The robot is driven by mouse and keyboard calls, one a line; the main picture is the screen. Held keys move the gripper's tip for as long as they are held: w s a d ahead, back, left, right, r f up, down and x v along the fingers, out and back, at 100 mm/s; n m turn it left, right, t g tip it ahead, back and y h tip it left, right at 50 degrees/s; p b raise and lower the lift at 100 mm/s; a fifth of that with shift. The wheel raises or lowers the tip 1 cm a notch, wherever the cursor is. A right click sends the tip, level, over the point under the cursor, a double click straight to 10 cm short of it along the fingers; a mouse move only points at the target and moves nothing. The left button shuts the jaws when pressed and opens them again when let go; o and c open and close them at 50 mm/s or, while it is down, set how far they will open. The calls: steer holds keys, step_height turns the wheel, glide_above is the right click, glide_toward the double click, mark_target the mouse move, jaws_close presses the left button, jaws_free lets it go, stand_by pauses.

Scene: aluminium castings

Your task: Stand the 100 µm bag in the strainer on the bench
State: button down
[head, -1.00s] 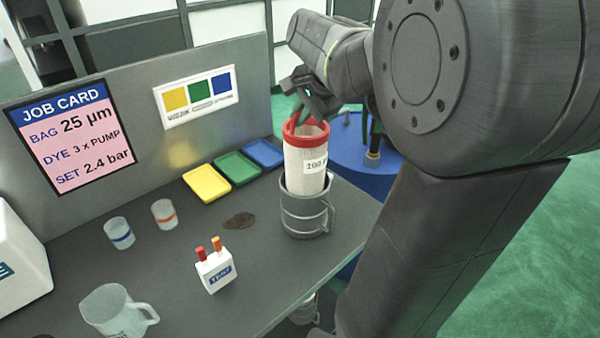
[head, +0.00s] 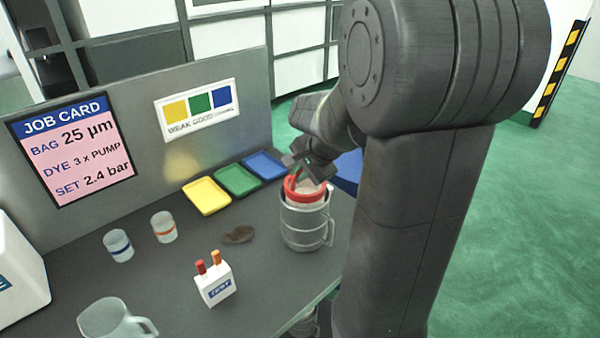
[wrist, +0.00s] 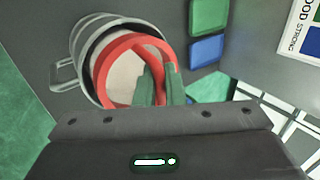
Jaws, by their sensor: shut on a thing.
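The bag, white with a red rim (head: 291,188), is down inside the grey metal strainer (head: 304,228) on the bench, with only its top showing above the strainer's edge. Its label is hidden now. In the wrist view the red rim (wrist: 104,61) sits inside the strainer's round mouth (wrist: 77,47), a little off centre. My gripper (head: 306,176) is at the bag's top, and in the wrist view its green fingertips (wrist: 160,88) are shut on the rim's near right part.
Yellow (head: 206,196), green (head: 238,181) and blue (head: 265,165) trays lie behind left of the strainer. A white test block (head: 215,284), two small cups (head: 118,245) and a clear jug (head: 112,319) stand left. A brown stain (head: 239,235) marks the bench.

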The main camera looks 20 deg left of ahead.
steer(key=shift+f, duration=0.2)
steer(key=c, duration=1.5)
jaws_free()
steer(key=shift+r, duration=0.1)
steer(key=shift+d+r, duration=0.1)
steer(key=shift+r, duration=0.3)
steer(key=v, duration=1.1)
steer(key=shift+s+d+r+b, duration=0.1)
steer(key=shift+d+b, duration=0.05)
steer(key=shift+b, duration=0.2)
